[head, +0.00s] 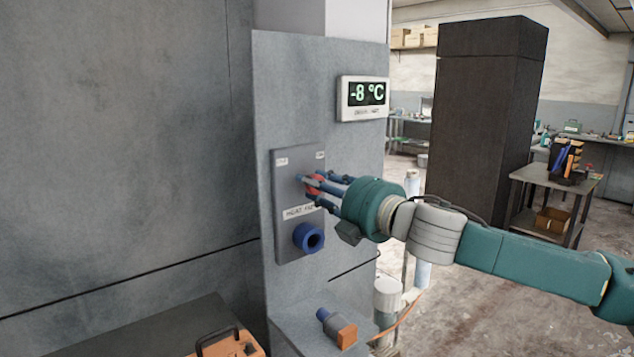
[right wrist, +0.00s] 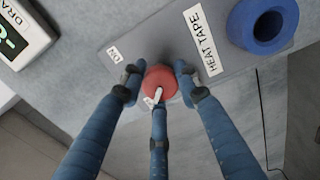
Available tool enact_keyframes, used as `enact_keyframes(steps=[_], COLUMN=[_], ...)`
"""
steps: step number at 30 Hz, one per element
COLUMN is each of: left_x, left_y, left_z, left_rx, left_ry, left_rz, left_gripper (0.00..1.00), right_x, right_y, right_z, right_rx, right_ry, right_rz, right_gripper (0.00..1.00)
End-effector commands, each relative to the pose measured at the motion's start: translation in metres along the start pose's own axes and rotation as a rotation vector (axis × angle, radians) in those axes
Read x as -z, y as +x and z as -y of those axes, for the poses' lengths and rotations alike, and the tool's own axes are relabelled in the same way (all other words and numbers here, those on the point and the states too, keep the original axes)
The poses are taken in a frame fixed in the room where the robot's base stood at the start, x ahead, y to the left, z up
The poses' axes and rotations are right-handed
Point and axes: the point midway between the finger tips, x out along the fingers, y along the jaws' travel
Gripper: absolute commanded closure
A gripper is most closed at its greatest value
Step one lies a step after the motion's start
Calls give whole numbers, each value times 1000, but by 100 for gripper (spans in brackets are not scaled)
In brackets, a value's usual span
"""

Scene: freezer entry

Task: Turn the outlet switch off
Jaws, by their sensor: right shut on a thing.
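The switch is a round red knob (right wrist: 160,84) with a white pointer, mounted on a grey panel (head: 289,237) labelled HEAT TAPE. In the head view the red knob (head: 315,183) is partly hidden by my fingers. My right gripper (head: 318,184) reaches in from the right and is shut on the knob. In the right wrist view, the fingers of my right gripper (right wrist: 158,80) press around it from both sides and below. A small label (right wrist: 115,54) sits beside the knob. My left gripper is not in view.
A blue round socket (head: 308,237) sits on the panel below the knob. A display (head: 362,98) reading -8 °C is above right. A blue and orange plug (head: 337,328) lies on the ledge below. An orange case (head: 232,347) is at the bottom left.

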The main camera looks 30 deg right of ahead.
Motion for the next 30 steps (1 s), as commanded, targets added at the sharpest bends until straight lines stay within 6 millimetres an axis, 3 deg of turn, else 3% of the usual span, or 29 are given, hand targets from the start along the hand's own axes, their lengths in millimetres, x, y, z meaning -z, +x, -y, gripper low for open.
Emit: enact_keyframes(steps=[16,17,19,30], left_x=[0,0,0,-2], left_y=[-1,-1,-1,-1], left_z=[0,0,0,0], left_rx=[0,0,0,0], left_ry=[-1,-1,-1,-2], left_rz=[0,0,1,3], left_gripper=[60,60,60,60], right_x=[-4,-4,-3,-1], right_y=[0,0,0,0], right_z=[-3,-3,-3,-5], right_rx=[-4,-5,-4,-5], right_ry=[-26,-26,-25,-21], right_rz=[8,8,7,4], right_gripper=[95,63,49,49])
